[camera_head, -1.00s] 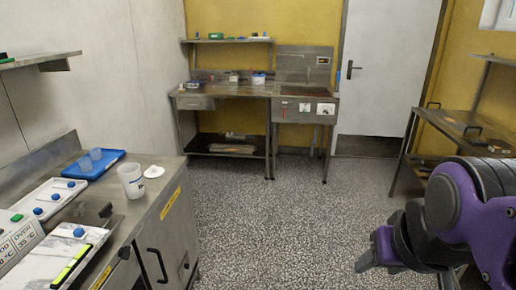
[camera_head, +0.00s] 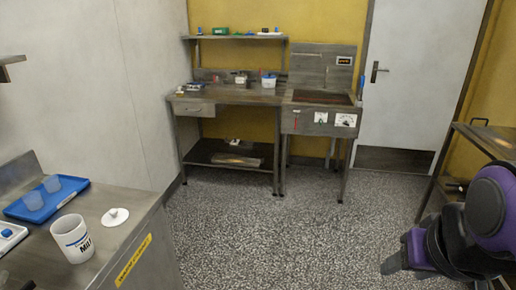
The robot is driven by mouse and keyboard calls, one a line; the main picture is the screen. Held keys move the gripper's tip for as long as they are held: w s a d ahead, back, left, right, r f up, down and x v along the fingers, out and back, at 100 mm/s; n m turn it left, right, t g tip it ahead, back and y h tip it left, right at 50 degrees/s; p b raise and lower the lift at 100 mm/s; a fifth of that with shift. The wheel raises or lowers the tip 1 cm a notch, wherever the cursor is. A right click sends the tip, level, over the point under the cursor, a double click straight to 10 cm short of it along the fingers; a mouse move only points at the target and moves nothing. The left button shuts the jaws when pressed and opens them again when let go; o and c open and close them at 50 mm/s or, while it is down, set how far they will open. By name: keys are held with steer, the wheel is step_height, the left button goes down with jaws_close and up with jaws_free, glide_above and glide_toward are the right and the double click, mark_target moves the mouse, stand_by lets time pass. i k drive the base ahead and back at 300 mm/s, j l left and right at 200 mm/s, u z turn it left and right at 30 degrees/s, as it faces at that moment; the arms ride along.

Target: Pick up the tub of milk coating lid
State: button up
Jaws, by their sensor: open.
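The lid (camera_head: 115,217) is a small white disc with a knob on top. It lies flat on the steel counter (camera_head: 130,237) at the left, near the counter's far right corner. The white tub (camera_head: 72,240) with dark lettering beginning "Mil" stands upright just to the left of the lid, nearer to me, with its top uncovered. My gripper (camera_head: 394,264) is at the lower right over the floor, far from the lid and tub. It is open, and nothing shows in it. My purple arm hides part of the right side.
A blue tray (camera_head: 75,194) with two clear cups sits behind the tub. A white strip with a blue knob (camera_head: 8,232) is at the left edge. A steel bench (camera_head: 228,96) stands at the back, a rack (camera_head: 485,140) at the right. The speckled floor between is clear.

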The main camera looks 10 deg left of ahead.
mark_target(114, 218)
steer(key=i+u, duration=0.45)
steer(key=i+l+u, duration=0.15)
steer(key=i+u, duration=0.4)
steer(key=u, duration=0.25)
steer(key=i+u, duration=0.2)
steer(key=u, duration=0.2)
steer(key=i+l+u, duration=0.1)
steer(key=u, duration=0.3)
